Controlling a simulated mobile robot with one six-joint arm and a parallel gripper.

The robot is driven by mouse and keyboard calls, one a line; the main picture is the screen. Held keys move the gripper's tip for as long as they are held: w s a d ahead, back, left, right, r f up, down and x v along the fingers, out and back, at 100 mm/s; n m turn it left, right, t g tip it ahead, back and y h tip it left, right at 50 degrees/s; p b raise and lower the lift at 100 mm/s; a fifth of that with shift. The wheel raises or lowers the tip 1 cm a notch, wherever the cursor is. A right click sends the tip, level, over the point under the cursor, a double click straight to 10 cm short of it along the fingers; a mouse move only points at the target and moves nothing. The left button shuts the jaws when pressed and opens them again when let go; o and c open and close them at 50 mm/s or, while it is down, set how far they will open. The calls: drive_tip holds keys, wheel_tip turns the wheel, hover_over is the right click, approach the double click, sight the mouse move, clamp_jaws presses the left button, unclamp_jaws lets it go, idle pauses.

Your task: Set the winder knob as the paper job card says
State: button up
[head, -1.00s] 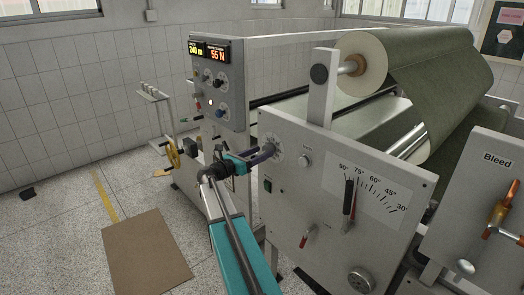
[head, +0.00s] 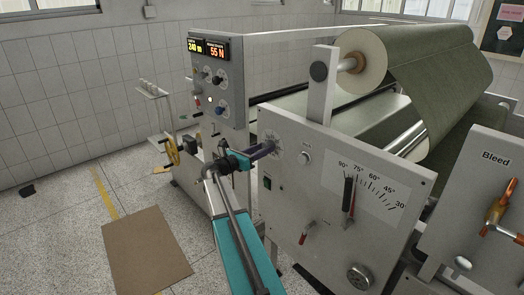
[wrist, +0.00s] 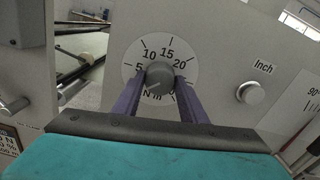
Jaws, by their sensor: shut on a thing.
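An "Inch" button (wrist: 250,92) sits right of the dial. An angle scale (head: 372,187) with a dark lever is further right. A display (head: 209,48) reads 240 m and 55 N. A brown mat (head: 147,250) lies on the floor at left.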

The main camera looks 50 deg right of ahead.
drive_tip(key=shift+d+m+b, duration=0.15)
drive_tip(key=shift+m+b, duration=0.25)
drive_tip(key=shift+b, duration=0.3)
drive_tip(key=shift+r+m+b, duration=0.15)
drive_tip(key=shift+m+b, duration=8.05)
drive_tip(key=shift+b, duration=1.6)
drive_tip(key=shift+r, duration=0.1)
drive_tip(key=o, duration=1.1)
drive_tip(key=shift+d, duration=0.15)
drive_tip(key=shift+c, duration=0.2)
drive_tip(key=shift+f, duration=0.2)
